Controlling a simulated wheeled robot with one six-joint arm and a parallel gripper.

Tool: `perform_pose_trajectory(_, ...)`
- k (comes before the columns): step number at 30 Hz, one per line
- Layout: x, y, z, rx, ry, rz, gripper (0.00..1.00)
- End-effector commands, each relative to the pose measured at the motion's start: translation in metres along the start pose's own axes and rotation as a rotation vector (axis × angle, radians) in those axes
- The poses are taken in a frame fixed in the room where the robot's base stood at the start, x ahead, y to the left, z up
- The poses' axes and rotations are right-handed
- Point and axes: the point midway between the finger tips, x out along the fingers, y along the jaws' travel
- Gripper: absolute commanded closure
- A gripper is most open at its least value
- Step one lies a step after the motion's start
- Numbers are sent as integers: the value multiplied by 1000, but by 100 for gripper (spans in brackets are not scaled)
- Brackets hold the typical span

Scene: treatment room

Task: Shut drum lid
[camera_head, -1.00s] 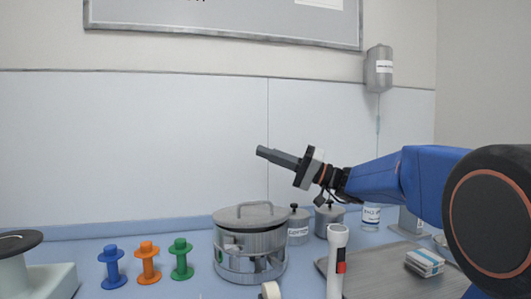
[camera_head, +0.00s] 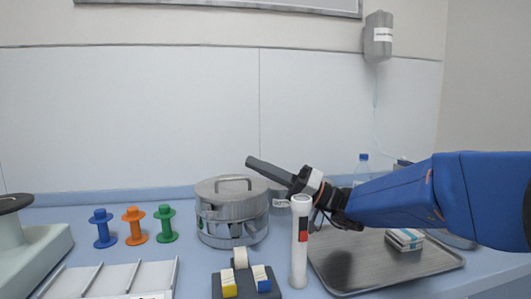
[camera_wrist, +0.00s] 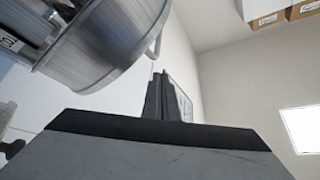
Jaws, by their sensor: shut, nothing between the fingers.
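The drum (camera_head: 238,232) is a round silvery metal container with an open-sided band, standing on the bench left of my gripper. Its round lid (camera_head: 212,189) with a bar handle (camera_head: 233,179) lies over the top; I cannot tell whether it is fully seated. My gripper (camera_head: 250,162) is shut and empty, its tip just above and slightly right of the handle in the picture. In the wrist view the shut fingers (camera_wrist: 158,98) point up near the lid (camera_wrist: 110,45), which fills the upper left. Contact is not clear.
Blue (camera_head: 103,229), orange (camera_head: 134,226) and green (camera_head: 165,224) spools stand left of the drum. A white tube (camera_head: 299,255) stands in front right. A metal tray (camera_head: 350,268) lies right. A grey canister (camera_head: 279,203) stands partly hidden behind.

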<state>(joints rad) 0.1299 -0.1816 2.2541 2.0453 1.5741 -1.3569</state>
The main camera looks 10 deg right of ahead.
Motion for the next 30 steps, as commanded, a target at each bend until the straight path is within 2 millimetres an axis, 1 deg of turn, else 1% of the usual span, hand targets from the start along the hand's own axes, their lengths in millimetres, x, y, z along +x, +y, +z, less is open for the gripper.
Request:
perform_pose_trajectory(4, -5, 5, 13, 2, 0, 0, 100)
perform_pose_trajectory(12, -11, 10, 24, 1, 0, 0, 100)
perform_pose_trajectory(30, -13, 12, 28, 4, -5, 1, 100)
